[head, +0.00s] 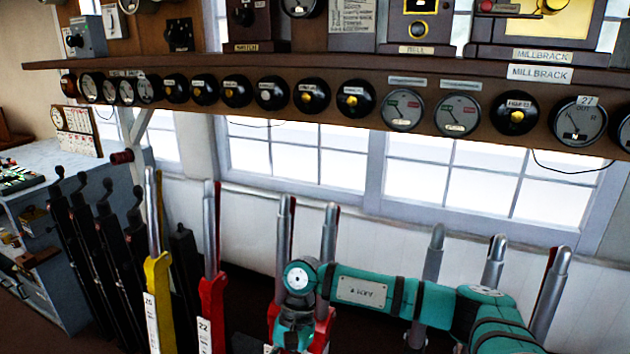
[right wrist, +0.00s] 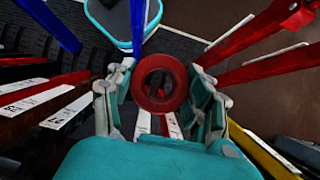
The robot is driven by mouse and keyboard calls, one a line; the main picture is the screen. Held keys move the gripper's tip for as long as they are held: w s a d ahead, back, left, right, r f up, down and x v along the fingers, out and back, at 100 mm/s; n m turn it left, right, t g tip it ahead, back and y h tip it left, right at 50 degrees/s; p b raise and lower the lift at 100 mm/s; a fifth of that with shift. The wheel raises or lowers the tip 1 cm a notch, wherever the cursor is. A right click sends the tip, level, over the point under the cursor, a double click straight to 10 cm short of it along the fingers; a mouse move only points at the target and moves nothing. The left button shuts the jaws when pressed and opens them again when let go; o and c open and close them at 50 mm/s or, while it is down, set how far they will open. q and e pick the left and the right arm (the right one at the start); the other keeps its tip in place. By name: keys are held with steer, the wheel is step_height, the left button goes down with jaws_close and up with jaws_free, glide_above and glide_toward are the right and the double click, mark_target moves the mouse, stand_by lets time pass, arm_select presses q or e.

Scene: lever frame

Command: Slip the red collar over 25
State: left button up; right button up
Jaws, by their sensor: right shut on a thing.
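The red collar (right wrist: 160,104) is a thick ring, seen in the right wrist view between the fingers of my right gripper (right wrist: 160,88), which is shut on it. Its hole faces the camera, with dark shapes showing through. In the head view my right arm comes in from the right, over the lever row; its gripper (head: 291,333) is low in the picture, and the collar is not seen there. White lever plates show below the collar in the wrist view. My left gripper is not in view.
Black levers (head: 85,240) stand further left. A shelf (head: 300,66) with instruments runs above the levers.

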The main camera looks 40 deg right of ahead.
steer(key=w+d+r+m+t+p, duration=0.3)
steer(key=w+d+r+m+t, duration=0.2)
steer(key=r+m, duration=0.4)
steer(key=m+t+h+p, duration=0.1)
steer(key=m+h+p, duration=0.65)
steer(key=m, duration=1.65)
glide_toward(332, 206)
steer(key=a+f, duration=0.3)
steer(key=a, duration=0.2)
steer(key=shift+w+d+f+b, duration=0.1)
steer(key=shift+w+d+f, duration=0.45)
steer(key=shift+d, duration=0.85)
steer(key=shift+w+d+f+b, duration=0.1)
steer(key=shift+w+d+f, duration=0.2)
steer(key=shift+w+d, duration=0.8)
steer(key=shift+w+d+f+b, duration=0.1)
steer(key=shift+w+d+f, duration=0.3)
steer(key=shift+d, duration=1.35)
steer(key=shift+s, duration=0.1)
steer(key=shift+f, duration=0.15)
steer(key=shift+s+a+f+b, duration=0.1)
steer(key=shift+a+f+b, duration=0.05)
steer(key=shift+f+b, duration=0.6)
steer(key=shift+s+a+f+b, duration=0.15)
steer(key=shift+f+b, duration=0.45)
steer(key=shift+f, duration=0.4)
steer(key=shift+a+f+b, duration=0.15)
steer(key=shift+f+b, duration=0.5)
steer(key=shift+f, duration=0.2)
steer(key=shift+f, duration=0.15)
